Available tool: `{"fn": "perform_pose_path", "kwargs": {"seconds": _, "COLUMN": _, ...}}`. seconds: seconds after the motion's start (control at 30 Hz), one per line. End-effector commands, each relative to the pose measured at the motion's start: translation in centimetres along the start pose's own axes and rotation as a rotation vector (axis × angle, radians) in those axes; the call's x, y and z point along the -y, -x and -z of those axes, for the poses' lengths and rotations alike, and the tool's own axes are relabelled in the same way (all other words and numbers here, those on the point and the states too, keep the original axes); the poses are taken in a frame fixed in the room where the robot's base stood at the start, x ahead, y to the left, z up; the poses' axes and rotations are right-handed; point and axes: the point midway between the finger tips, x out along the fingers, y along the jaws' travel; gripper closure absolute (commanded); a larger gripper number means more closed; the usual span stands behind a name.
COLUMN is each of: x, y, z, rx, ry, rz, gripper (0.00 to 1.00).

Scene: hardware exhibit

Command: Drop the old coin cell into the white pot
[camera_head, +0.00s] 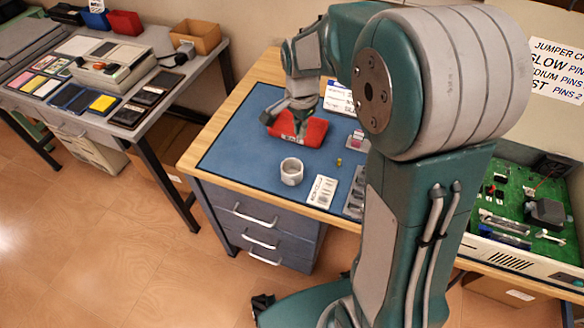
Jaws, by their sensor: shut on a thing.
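The white pot (291,172) stands upright on the blue mat (235,145) of the wooden-edged workbench, near its front. My gripper (283,116) is lowered at a red tray or box (312,132) at the back of the mat, behind the pot and apart from it. The fingers look closed at the red thing, but what lies between them is too small to see. I cannot make out the old coin cell. My own arm hides the right part of the bench.
A white labelled card (322,191) and small part packs lie right of the pot. A tiny yellowish item (339,162) lies on the mat. A side table (60,120) with devices stands left. A green board (520,205) is at the right.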

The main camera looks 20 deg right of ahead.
Motion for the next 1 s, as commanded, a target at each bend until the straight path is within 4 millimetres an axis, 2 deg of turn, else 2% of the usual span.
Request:
{"fn": "perform_pose_path", "kwargs": {"seconds": 0.1, "x": 0.1, "y": -1.7, "z": -0.3, "rx": 0.0, "ry": 0.002, "rz": -0.005, "gripper": 1.0}}
{"fn": "perform_pose_path", "kwargs": {"seconds": 0.3, "x": 0.2, "y": -3.7, "z": -0.3, "rx": -0.001, "ry": 0.003, "rz": -0.004, "gripper": 1.0}}
{"fn": "perform_pose_path", "kwargs": {"seconds": 0.47, "x": 0.1, "y": -4.5, "z": -0.2, "rx": -0.001, "ry": 0.003, "rz": -0.002, "gripper": 1.0}}
{"fn": "perform_pose_path", "kwargs": {"seconds": 0.7, "x": 0.1, "y": -4.5, "z": -0.1, "rx": 0.0, "ry": 0.003, "rz": -0.001, "gripper": 1.0}}
{"fn": "perform_pose_path", "kwargs": {"seconds": 0.77, "x": 0.1, "y": -4.5, "z": -0.2, "rx": -0.001, "ry": 0.003, "rz": -0.001, "gripper": 0.77}}
{"fn": "perform_pose_path", "kwargs": {"seconds": 0.8, "x": 0.2, "y": -4.5, "z": -0.2, "rx": -0.002, "ry": 0.003, "rz": -0.002, "gripper": 0.59}}
{"fn": "perform_pose_path", "kwargs": {"seconds": 0.83, "x": 0.2, "y": -4.5, "z": -0.2, "rx": -0.002, "ry": 0.003, "rz": -0.002, "gripper": 0.51}}
{"fn": "perform_pose_path", "kwargs": {"seconds": 1.0, "x": 0.2, "y": -4.5, "z": -0.2, "rx": -0.002, "ry": 0.003, "rz": -0.002, "gripper": 0.51}}
